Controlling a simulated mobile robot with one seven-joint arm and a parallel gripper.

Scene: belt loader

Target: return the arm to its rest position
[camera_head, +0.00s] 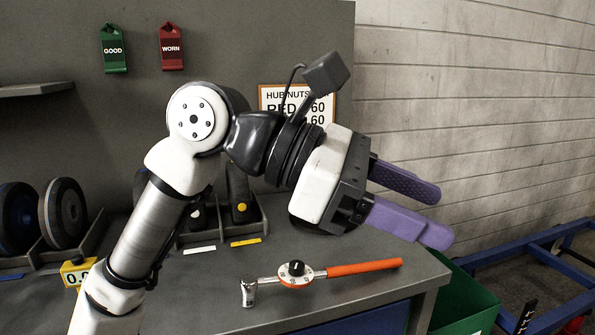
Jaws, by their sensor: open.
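My gripper (421,211) is raised over the right end of the grey workbench (225,292), with its two purple fingers pointing right and slightly down. The fingers are apart and nothing is between them. My white and black arm (145,230) rises from the lower left, bends at a white elbow joint and reaches right. It hides part of the bench and of the panel behind it.
A torque wrench (350,268) with an orange handle lies on the bench below my gripper. Wheels (63,213) stand in a rack at left. A green bin (465,300) and blue frame (520,243) are at right. GOOD (114,50) and WORN (171,47) tags hang behind.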

